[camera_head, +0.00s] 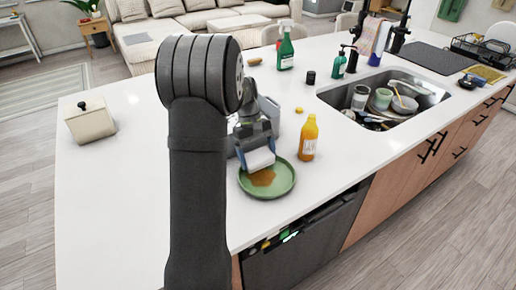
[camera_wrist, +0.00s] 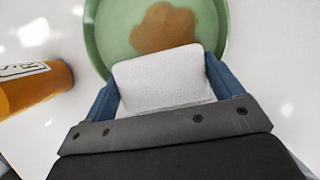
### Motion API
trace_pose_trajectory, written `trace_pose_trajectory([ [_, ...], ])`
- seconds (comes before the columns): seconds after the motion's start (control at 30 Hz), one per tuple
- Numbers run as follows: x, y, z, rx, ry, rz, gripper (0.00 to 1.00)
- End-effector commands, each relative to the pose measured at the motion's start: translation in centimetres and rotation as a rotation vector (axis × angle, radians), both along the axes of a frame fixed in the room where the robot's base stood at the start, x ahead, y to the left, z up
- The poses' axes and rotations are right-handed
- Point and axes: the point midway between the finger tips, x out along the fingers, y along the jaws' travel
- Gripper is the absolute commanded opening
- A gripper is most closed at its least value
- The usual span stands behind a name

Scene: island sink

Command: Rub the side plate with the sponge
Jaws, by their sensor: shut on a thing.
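The side plate (camera_head: 283,186) is green with a raised rim and lies on the white island top near its front edge. A brown stain (camera_head: 263,177) shows on its middle. The plate also fills the top of the wrist view (camera_wrist: 110,40), with the stain (camera_wrist: 163,27) just beyond the sponge. My gripper (camera_wrist: 162,85) is shut on a white sponge (camera_wrist: 160,78), one blue finger on each side. In the head view the sponge (camera_head: 260,160) is over the plate's far left part. I cannot tell whether it touches the plate.
An orange bottle (camera_head: 308,138) stands close to the plate's right. The sink (camera_head: 350,92) with dishes is farther right. A green spray bottle (camera_head: 285,50) stands behind. A beige lidded box (camera_head: 90,122) is at left. The countertop left of my arm is mostly clear.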

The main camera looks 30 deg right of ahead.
Motion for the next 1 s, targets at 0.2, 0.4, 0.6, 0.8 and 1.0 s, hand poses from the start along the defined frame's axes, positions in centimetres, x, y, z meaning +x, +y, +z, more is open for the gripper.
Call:
trace_pose_trajectory([
  [0.2,-2.1,0.0,-0.7,0.002,0.003,-0.001,0.64],
  [0.4,-3.9,0.0,-1.8,0.001,0.002,0.0,0.64],
  [0.6,-5.7,0.0,-1.9,0.001,0.002,-0.001,0.64],
  [0.8,-7.5,0.0,-1.9,0.002,0.002,-0.001,0.64],
  [1.0,-9.3,0.0,-1.9,0.001,0.002,-0.001,0.64],
])
